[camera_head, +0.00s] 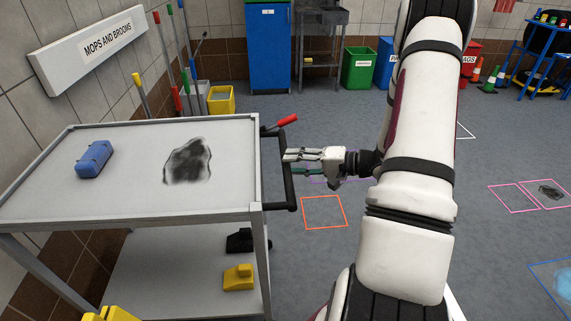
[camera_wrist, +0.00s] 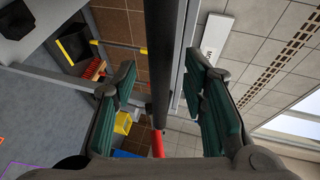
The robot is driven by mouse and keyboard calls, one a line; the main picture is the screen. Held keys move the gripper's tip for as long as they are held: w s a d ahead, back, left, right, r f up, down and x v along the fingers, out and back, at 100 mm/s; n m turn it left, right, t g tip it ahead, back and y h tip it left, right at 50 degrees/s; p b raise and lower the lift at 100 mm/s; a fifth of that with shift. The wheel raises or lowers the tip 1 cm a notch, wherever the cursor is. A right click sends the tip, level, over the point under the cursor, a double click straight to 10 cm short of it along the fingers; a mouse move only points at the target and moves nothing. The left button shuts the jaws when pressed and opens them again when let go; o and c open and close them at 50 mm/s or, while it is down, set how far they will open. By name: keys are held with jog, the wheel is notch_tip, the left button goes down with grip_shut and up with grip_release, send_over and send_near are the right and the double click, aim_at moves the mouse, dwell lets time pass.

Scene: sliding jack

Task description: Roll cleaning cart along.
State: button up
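The cleaning cart (camera_head: 110,205) is a grey metal trolley at the left of the head view, with a flat top and a lower shelf. Its black push handle (camera_head: 290,185) runs along its right end, with a red-tipped part (camera_head: 287,120) at the far end. My gripper (camera_head: 288,163) is at this handle. In the wrist view the dark handle bar (camera_wrist: 160,60) passes between my two green-padded fingers, with a gap on both sides. The gripper is open. A blue block-like object (camera_head: 94,159) and a dark stain (camera_head: 188,162) are on the cart top.
Brooms and mops (camera_head: 187,65) lean by the left wall near a yellow bucket (camera_head: 221,100). A blue cabinet (camera_head: 267,45) and a green bin (camera_head: 359,68) stand at the back. Floor right of the cart is open, with an orange outlined square (camera_head: 324,212).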

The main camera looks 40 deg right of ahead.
jog(key=shift+x, duration=1.6)
grip_shut()
